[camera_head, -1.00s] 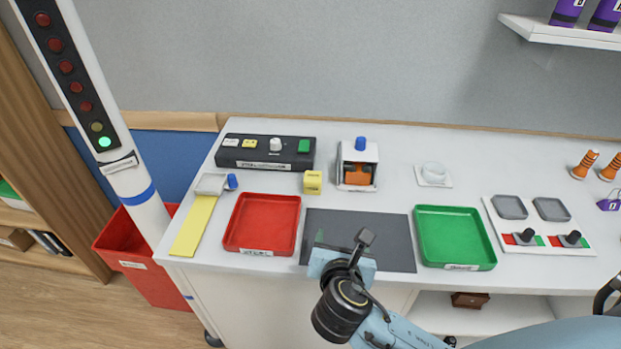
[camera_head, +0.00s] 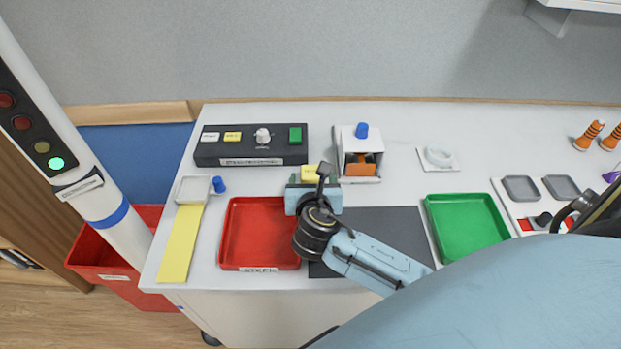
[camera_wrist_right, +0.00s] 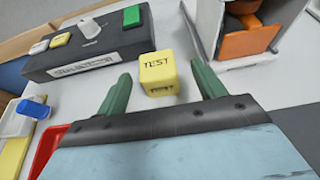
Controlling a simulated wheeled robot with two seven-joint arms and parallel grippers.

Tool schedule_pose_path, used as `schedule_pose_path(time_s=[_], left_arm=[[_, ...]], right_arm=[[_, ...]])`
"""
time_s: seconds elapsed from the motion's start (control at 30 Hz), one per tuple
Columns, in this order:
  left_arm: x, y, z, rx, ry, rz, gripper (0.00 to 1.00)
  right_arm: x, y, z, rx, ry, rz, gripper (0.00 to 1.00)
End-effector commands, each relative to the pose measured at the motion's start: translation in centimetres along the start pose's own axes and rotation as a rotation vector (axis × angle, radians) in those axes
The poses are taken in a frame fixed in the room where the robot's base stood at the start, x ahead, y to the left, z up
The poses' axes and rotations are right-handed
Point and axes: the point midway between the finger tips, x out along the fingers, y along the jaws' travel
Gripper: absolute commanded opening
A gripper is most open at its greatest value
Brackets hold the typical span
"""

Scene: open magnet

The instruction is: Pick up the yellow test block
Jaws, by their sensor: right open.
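The yellow test block (camera_wrist_right: 158,75) stands on the white table in the right wrist view, with TEST printed on its faces. It lies ahead of and between the two green fingers of my right gripper (camera_wrist_right: 160,84), which is open and empty. In the head view the block (camera_head: 310,172) shows only in part, with my right gripper (camera_head: 308,182) just in front of it and hiding its lower part. Whether the fingertips reach beside the block is hard to tell. My left gripper is not in view.
A black control box (camera_head: 250,149) stands behind left, and a white device with an orange part (camera_head: 360,168) stands close right of the block. A red tray (camera_head: 245,225), a dark mat (camera_head: 395,228) and a green tray (camera_head: 465,225) lie along the front.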

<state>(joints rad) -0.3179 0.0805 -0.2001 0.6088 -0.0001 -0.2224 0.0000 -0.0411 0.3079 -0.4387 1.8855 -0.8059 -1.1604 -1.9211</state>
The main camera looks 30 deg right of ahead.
Motion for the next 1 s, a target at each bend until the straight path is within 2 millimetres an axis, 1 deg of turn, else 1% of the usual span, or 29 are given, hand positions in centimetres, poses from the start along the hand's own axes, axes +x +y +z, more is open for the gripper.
schedule_pose_path(time_s=[0.1, 0.23, 0.3, 0.4, 0.5, 0.67, 0.77, 1.0], left_arm=[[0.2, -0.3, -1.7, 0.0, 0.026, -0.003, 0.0], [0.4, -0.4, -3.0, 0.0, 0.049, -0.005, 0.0], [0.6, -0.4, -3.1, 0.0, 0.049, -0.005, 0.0], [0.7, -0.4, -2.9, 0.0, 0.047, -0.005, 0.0], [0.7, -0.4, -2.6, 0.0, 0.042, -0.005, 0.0], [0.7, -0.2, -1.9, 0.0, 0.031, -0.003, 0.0], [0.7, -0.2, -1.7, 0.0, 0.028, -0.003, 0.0], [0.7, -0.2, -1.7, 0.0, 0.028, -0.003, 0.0]], right_arm=[[1.0, 0.1, 0.2, 0.001, -0.002, 0.0, 0.69], [3.0, 0.3, 0.6, 0.002, -0.002, -0.001, 0.69], [4.0, 0.3, 0.6, 0.001, -0.001, -0.001, 0.69], [5.0, 0.3, 0.5, 0.0, 0.0, 0.0, 0.69], [5.3, 0.3, 0.6, 0.001, 0.0, 0.001, 0.69], [5.3, 0.3, 0.6, 0.001, 0.0, 0.001, 0.69], [5.2, 0.3, 0.6, 0.001, 0.0, 0.001, 0.59], [5.2, 0.3, 0.6, 0.0, 0.0, 0.001, 0.27]])
